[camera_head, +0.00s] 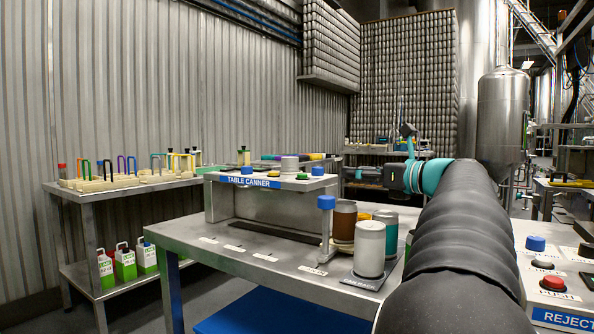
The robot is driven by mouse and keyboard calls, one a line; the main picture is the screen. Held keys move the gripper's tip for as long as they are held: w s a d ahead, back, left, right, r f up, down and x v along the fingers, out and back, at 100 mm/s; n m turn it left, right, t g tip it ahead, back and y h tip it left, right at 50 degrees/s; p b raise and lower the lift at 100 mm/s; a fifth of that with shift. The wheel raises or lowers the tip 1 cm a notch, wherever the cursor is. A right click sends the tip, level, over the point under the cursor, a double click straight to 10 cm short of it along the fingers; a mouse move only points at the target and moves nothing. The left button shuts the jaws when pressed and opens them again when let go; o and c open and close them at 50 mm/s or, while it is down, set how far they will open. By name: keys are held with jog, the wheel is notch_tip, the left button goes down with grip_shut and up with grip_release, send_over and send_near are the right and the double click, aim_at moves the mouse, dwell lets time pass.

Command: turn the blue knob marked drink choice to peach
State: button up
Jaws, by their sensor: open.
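The table canner (262,182) has a blue front label and stands on a metal table. Two blue knobs sit on its top, one at the left (247,170) and one at the right (317,171). A further blue knob (536,243) is on the white panel at the right. The small markings are too small to read, so I cannot tell which knob is drink choice or where it points. My gripper (364,177) is open, small and partly unclear, right of the canner and apart from the knobs.
A white can (370,248) stands on a dark pad, with brown (344,220) and teal (386,232) containers behind it. A red push button (552,284) is on the right panel. A side bench (135,187) with coloured handles stands left.

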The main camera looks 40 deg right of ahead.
aim_at(322, 168)
jog(key=w, duration=0.4)
jog(key=w+a, duration=0.1)
jog(key=w, duration=0.3)
jog(key=w+a, duration=0.1)
jog(key=w, duration=0.4)
grip_shut()
